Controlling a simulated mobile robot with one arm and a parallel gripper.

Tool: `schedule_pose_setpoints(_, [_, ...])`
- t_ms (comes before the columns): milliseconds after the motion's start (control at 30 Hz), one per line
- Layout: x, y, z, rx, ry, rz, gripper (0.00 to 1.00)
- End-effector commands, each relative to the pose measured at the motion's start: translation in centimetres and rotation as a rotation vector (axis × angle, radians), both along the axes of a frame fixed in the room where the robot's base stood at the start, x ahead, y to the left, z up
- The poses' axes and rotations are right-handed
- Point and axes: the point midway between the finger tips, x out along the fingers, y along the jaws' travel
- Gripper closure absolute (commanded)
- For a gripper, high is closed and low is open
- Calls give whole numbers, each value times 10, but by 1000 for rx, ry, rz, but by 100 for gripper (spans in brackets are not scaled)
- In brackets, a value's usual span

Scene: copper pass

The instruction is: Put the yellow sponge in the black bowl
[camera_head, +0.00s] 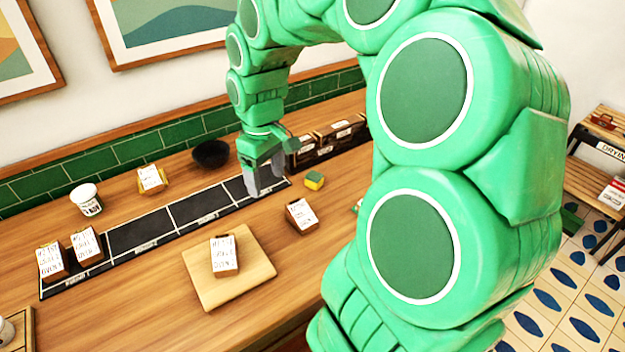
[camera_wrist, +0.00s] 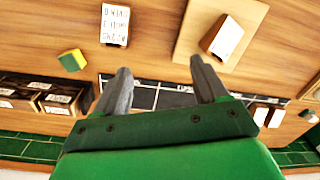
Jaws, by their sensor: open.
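The yellow sponge (camera_head: 314,181), yellow with a green side, lies on the wooden counter right of my gripper (camera_head: 264,188). It also shows at the left of the wrist view (camera_wrist: 72,60), apart from my fingers. The black bowl (camera_head: 211,154) stands on the counter near the tiled wall, to the left of and behind my gripper. It looks empty, though its inside shows only in part. The bowl is not visible in the wrist view. My gripper is open and empty above the black tray strip, and its two grey fingers also show in the wrist view (camera_wrist: 160,86).
A cutting board (camera_head: 205,290) bears a labelled block (camera_head: 224,256). Another labelled block (camera_head: 301,215) stands near the sponge. The black sectioned strip (camera_head: 140,232) runs along the counter. A white tub (camera_head: 86,199) and a labelled yellow item (camera_head: 152,180) stand left of the bowl.

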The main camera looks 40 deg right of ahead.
Motion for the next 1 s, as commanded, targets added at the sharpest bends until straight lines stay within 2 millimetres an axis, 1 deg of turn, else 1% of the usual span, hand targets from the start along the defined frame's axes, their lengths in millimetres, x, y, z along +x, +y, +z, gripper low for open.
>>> schedule_pose_setpoints(33, [12,-10,-6,4,-3,2,28])
schedule_pose_setpoints(167, [38,-37,-18,6,-16,18,28])
schedule_pose_setpoints(200, [46,-46,-22,6,-20,19,28])
schedule_pose_setpoints(367, [72,-85,-42,1,-30,27,28])
schedule_pose_setpoints(500, [90,-123,-62,-9,-36,26,28])
schedule_pose_setpoints(600, [97,-149,-78,-18,-33,24,28])
schedule_pose_setpoints(733, [104,-175,-90,-29,-35,21,28])
schedule_pose_setpoints(833, [105,-185,-98,-34,-31,19,28])
schedule_pose_setpoints(1000, [105,-191,-107,-36,-28,20,28])
